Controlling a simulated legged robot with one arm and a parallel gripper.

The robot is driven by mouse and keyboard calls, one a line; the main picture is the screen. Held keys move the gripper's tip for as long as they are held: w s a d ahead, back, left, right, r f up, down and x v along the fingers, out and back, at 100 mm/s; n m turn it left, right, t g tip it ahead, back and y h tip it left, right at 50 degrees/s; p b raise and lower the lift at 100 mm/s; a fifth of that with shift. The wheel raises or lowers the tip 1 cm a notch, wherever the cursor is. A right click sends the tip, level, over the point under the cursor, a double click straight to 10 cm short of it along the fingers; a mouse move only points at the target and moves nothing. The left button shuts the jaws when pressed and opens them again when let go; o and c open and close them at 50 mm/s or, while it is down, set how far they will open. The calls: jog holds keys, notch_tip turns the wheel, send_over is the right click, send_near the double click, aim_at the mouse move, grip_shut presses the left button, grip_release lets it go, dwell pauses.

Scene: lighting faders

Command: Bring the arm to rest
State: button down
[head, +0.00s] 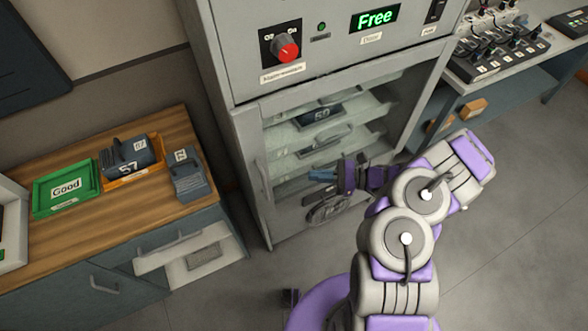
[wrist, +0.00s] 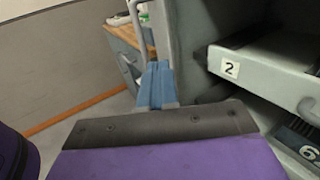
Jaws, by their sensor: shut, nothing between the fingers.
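My gripper (head: 322,174), with blue fingers, is in front of the lower part of the grey cabinet (head: 228,60). The fingers are shut with nothing between them and point left in the head view. In the wrist view the blue fingers (wrist: 157,86) lie together, with the cabinet's edge and shelves to their right. My arm bends in from the lower right in the head view. I cannot tell whether the gripper touches the cabinet.
Inside the cabinet are shelves and a dark block marked 59 (head: 322,115). A wooden bench (head: 80,235) at left carries a green tray (head: 62,208), an orange tray (head: 150,172) with block 57 (head: 127,158), and another block (head: 188,178). A drawer (head: 185,250) stands open. Floor at right is clear.

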jog(key=shift+s+d+f+p, duration=0.1)
jog(key=shift+s+d+p, duration=0.1)
jog(key=shift+d, duration=0.4)
jog(key=shift+s+d+p, duration=0.1)
jog(key=shift+d+p, duration=0.05)
jog(key=shift+d, duration=0.45)
jog(key=shift+d, duration=0.1)
